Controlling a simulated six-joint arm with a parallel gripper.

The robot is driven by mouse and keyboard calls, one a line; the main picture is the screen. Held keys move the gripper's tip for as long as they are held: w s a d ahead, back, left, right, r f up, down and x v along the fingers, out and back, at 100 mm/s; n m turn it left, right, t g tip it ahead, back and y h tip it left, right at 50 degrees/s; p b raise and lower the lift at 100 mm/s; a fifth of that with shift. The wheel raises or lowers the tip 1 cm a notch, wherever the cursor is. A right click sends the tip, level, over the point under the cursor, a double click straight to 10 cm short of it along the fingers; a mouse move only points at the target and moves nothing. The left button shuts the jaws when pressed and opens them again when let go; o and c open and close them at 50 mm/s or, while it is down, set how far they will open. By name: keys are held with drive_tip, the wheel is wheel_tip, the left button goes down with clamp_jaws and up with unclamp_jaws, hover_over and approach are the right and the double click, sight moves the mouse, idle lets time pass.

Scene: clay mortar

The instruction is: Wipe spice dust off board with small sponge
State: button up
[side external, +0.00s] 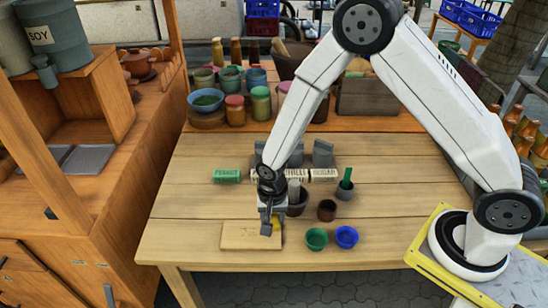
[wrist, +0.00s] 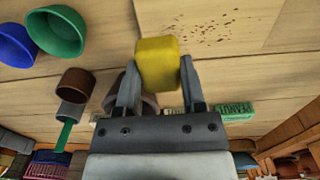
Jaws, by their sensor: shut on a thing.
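My gripper (side external: 270,222) is shut on a small yellow sponge (wrist: 157,62), with one grey finger on each side of it. The sponge also shows as a bit of yellow in the side view (side external: 277,223). The light wooden board (side external: 240,238) lies flat near the table's front edge, and my gripper is over its right end. In the wrist view the board (wrist: 255,35) carries dark reddish-brown spice dust (wrist: 222,28) in scattered specks, to the right of the sponge. I cannot tell whether the sponge touches the board.
Close to the board's right stand a green cup (side external: 317,239), a blue cup (side external: 347,237), a brown cup (side external: 327,210) and a dark mortar (side external: 298,205). A grey cup (side external: 345,190) holds a green-handled tool. Labelled blocks (side external: 227,176) line up behind. The table's left side is clear.

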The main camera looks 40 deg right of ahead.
sight(273, 234)
drive_tip(key=shift+f, duration=1.6)
drive_tip(key=shift+w+a+f, duration=0.3)
drive_tip(key=shift+w+f, duration=0.05)
drive_tip(key=shift+f, duration=0.25)
clamp_jaws()
drive_tip(key=shift+w+a+f, duration=0.2)
drive_tip(key=shift+a, duration=0.05)
drive_tip(key=shift+w+a+r, duration=0.15)
drive_tip(key=shift+w+a, duration=0.9)
drive_tip(key=shift+w, duration=0.05)
drive_tip(key=shift+w+a, duration=0.25)
drive_tip(key=shift+a, duration=0.05)
drive_tip(key=shift+w+a, duration=0.5)
drive_tip(key=shift+w, duration=0.05)
drive_tip(key=shift+w+a+f, duration=0.2)
drive_tip(key=shift+w+a, duration=0.05)
drive_tip(key=shift+a, duration=0.05)
drive_tip(key=shift+w+a+r, duration=0.15)
drive_tip(key=shift+w+a, duration=1.15)
drive_tip(key=shift+a, duration=0.05)
drive_tip(key=shift+s+d, duration=4.05)
drive_tip(key=shift+d, duration=0.05)
drive_tip(key=shift+r, duration=4.1)
